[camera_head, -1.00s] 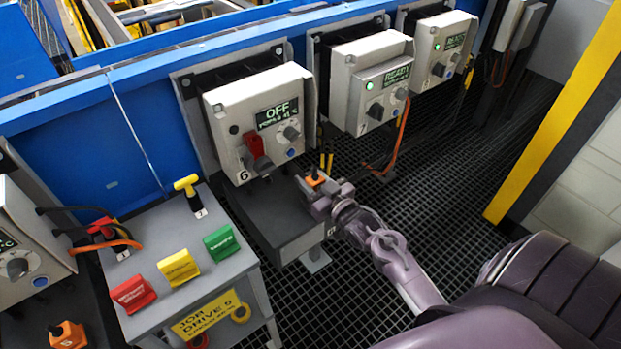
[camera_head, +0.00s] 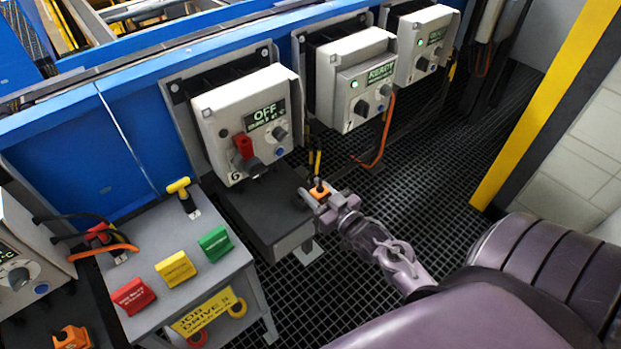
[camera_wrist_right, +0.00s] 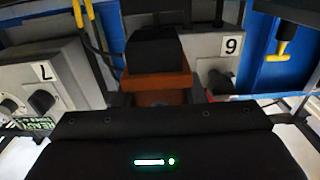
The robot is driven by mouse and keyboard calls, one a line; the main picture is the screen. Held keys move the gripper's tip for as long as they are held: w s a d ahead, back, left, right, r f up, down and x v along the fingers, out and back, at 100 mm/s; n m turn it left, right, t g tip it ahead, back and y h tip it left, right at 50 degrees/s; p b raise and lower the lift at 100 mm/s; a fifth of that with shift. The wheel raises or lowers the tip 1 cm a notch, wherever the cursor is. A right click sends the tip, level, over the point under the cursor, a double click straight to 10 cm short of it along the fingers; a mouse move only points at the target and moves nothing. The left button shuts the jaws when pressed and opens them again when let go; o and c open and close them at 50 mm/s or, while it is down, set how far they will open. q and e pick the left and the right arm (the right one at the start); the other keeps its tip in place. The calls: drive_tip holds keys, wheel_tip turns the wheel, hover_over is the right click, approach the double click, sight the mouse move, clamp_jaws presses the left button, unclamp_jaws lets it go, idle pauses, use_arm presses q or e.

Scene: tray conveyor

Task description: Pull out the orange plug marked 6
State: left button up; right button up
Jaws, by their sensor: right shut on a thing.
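The grey drive box marked 6 (camera_head: 212,128) hangs on the blue rail. Its display reads OFF and its red switch handle (camera_head: 243,146) stands upright. My right gripper (camera_head: 321,200) is shut on an orange plug (camera_head: 319,190), to the right of box 6 and above the right end of the dark ledge. In the right wrist view the orange plug (camera_wrist_right: 158,88) with its black top is close up, and box 6 (camera_wrist_right: 207,58) is behind it. The plug looks apart from the box; its cord cannot be made out. My left gripper is out of view.
A grey cart (camera_head: 218,279) with red, yellow and green blocks stands at the left. The dark ledge (camera_head: 262,215) lies under box 6. Drive box 7 (camera_head: 331,85), showing READY, has an orange cable (camera_head: 388,125). A yellow post (camera_head: 545,105) stands at the right.

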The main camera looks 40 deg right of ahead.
sight(324, 200)
drive_tip(key=shift+s+d+p, duration=0.15)
drive_tip(key=shift+s+p, duration=0.75)
drive_tip(key=shift+s, duration=1.15)
